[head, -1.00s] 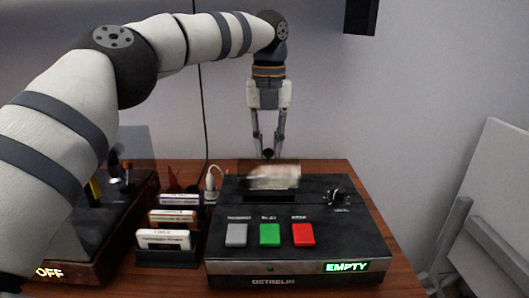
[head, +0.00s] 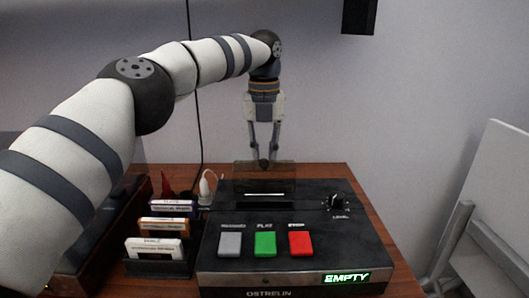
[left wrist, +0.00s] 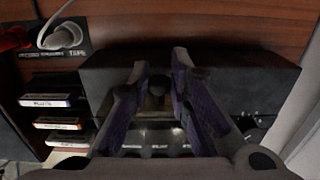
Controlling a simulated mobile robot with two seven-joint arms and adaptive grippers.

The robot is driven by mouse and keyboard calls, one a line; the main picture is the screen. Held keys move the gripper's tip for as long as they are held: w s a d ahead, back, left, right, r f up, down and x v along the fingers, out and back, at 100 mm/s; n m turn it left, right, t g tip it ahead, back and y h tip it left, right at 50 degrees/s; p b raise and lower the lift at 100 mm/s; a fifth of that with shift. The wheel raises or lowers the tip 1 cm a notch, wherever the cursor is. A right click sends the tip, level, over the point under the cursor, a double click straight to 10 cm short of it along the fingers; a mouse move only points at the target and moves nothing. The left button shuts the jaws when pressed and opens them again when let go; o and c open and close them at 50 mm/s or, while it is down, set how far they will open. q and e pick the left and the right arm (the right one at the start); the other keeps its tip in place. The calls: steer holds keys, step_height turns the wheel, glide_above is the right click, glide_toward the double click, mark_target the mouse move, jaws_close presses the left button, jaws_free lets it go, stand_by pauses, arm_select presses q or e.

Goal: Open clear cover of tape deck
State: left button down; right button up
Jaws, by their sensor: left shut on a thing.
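The black tape deck (head: 300,225) stands on the wooden table with its display reading EMPTY. Its clear cover (head: 285,174) stands raised at the deck's rear edge, looking like a dark see-through panel. The knob (left wrist: 157,86) also shows between the fingers in the left wrist view, where the fingers hide part of the deck. My right gripper is out of view.
Several cassettes (head: 154,247) stand in a dark rack left of the deck. A white plug (head: 205,188) and cable are behind them. The deck's front has grey, green and red buttons (head: 300,243) and a level knob (head: 337,201). A pale panel (head: 500,215) stands at the right.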

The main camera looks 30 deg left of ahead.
arm_select(q)
steer(key=shift+a+f, duration=0.1)
steer(key=shift+f, duration=0.1)
steer(key=c, duration=1.5)
jaws_free()
steer(key=shift+o, duration=0.2)
steer(key=shift+r, duration=0.1)
